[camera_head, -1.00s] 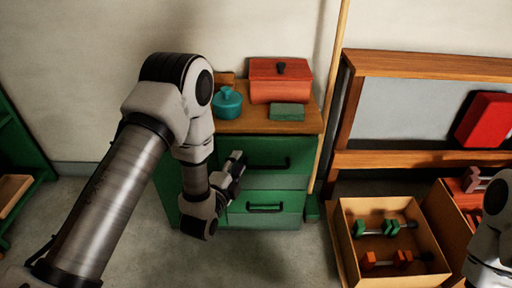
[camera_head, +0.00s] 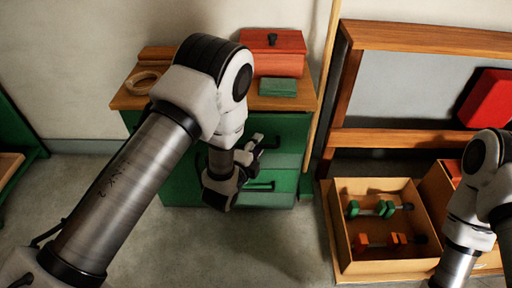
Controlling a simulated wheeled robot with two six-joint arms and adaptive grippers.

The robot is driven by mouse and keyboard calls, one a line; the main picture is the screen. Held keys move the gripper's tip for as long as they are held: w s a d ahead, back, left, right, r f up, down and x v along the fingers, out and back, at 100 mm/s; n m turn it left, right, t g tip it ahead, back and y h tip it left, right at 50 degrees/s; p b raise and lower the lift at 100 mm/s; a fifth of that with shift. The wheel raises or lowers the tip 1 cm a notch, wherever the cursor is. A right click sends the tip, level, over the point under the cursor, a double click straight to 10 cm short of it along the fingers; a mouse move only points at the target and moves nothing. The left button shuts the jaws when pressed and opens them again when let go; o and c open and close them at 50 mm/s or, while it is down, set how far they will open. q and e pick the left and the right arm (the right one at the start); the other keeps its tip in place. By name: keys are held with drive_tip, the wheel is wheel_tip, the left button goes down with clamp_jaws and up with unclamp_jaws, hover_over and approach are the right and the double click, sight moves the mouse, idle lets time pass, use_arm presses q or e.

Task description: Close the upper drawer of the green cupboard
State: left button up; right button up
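The green cupboard (camera_head: 180,180) with a wooden top stands against the wall, partly behind my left arm. Its upper drawer (camera_head: 290,128) has a dark green front, partly covered by my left gripper. I cannot tell how far it stands out. The lower drawer (camera_head: 280,199) below has a dark handle (camera_head: 260,187). My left gripper (camera_head: 258,143) is in front of the upper drawer, its fingers toward the cupboard. I cannot tell whether it touches the front, or whether the fingers are open or shut. My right arm comes in at the right edge, with its gripper out of view.
On the cupboard top are a red box (camera_head: 275,54), a green block (camera_head: 278,87) and a wooden ring (camera_head: 142,82). A pole (camera_head: 322,90) leans at its right.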

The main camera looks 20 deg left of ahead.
use_arm(q)
clamp_jaws()
drive_tip(key=w, duration=0.1)
drive_tip(key=w+a, duration=0.1)
drive_tip(key=w, duration=0.1)
drive_tip(key=shift+w+r, duration=0.15)
drive_tip(key=shift+w, duration=0.1)
drive_tip(key=shift+c, duration=1.8)
unclamp_jaws()
drive_tip(key=o, duration=0.4)
drive_tip(key=shift+w, duration=0.15)
drive_tip(key=shift+c, duration=0.2)
drive_tip(key=v, duration=1.2)
